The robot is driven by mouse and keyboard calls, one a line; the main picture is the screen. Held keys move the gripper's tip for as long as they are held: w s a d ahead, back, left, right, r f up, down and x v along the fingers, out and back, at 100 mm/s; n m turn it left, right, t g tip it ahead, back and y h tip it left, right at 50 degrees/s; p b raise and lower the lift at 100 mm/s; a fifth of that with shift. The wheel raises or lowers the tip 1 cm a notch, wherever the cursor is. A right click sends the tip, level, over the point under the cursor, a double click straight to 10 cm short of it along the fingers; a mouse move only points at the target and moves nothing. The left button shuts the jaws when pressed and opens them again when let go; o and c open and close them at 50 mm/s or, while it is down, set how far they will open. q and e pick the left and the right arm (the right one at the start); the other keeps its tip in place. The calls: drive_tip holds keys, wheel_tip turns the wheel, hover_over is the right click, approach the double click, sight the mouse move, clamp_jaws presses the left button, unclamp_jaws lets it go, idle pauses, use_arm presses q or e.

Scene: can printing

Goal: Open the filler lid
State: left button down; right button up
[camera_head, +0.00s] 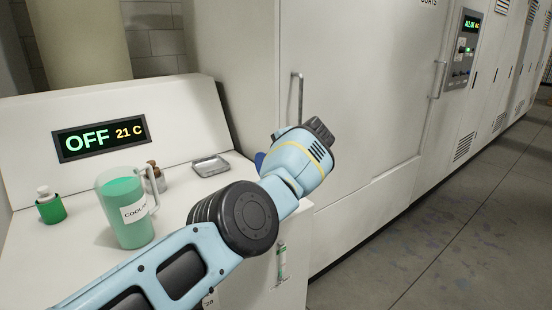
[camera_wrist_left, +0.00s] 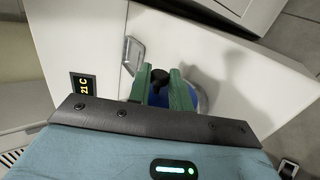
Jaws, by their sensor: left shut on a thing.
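In the left wrist view, the two green fingers of my left gripper (camera_wrist_left: 159,72) are shut on a small dark knob (camera_wrist_left: 159,78). Under and beside the fingers shows a round blue part (camera_wrist_left: 193,97), which looks like the filler lid. Most of it is hidden by the fingers. A sliver of blue (camera_head: 259,160) also shows beside my wrist in the head view. There my own wrist hides the fingers and the knob. I cannot tell whether the lid is raised. My right gripper is not in view.
On the white machine top stand a pitcher of green coolant (camera_head: 129,213), a small green bottle (camera_head: 50,205), a brown-topped jar (camera_head: 154,178) and a metal tray (camera_head: 210,165). A display (camera_head: 101,135) reads OFF, 21 C. A tall white cabinet (camera_head: 360,110) stands close behind my wrist.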

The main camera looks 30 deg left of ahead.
use_arm(q)
drive_tip(key=c, duration=1.3)
unclamp_jaws()
drive_tip(key=shift+a, duration=0.1)
drive_tip(key=shift+o, duration=0.2)
drive_tip(key=p+v, duration=0.3)
drive_tip(key=v, duration=0.4)
drive_tip(key=shift+s+d, duration=0.2)
drive_tip(key=shift+d, duration=0.15)
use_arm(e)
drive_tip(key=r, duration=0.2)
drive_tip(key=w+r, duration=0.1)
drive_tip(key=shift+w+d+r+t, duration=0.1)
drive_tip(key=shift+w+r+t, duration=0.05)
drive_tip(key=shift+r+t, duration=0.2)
use_arm(q)
drive_tip(key=shift+r, duration=0.15)
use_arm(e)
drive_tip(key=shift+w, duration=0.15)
